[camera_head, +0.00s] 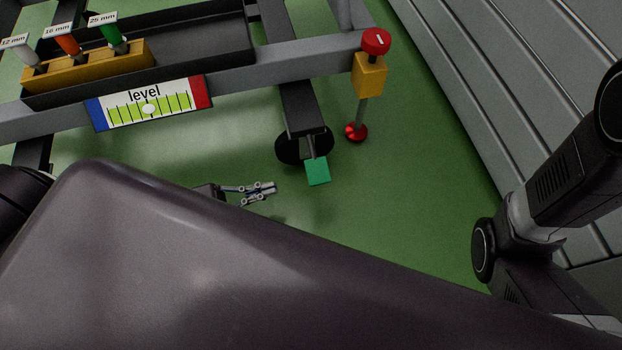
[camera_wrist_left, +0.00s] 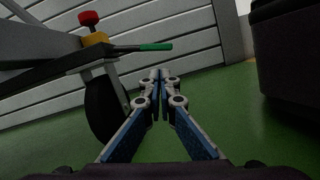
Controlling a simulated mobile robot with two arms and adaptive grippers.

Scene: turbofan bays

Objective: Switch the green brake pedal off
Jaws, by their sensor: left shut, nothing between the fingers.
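The green brake pedal (camera_head: 317,171) sticks out from a dark caster wheel (camera_head: 290,147) under the cart frame, low over the floor. In the left wrist view the pedal (camera_wrist_left: 155,47) shows edge-on as a green tip on a dark lever, above and beyond my fingertips. My left gripper (camera_head: 272,188) is shut and empty, to the left of the pedal and a little nearer in the head view, apart from it. It also shows in the left wrist view (camera_wrist_left: 160,74), fingertips together. My right gripper is out of view; only part of my right arm shows.
A red-capped yellow block (camera_head: 369,75) on a post with a red foot (camera_head: 356,132) stands right of the wheel. A level gauge (camera_head: 149,105) and a yellow rack (camera_head: 88,70) with labelled tools sit on the cart. A grey panelled wall (camera_head: 500,75) closes the right side. Green floor is clear around the pedal.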

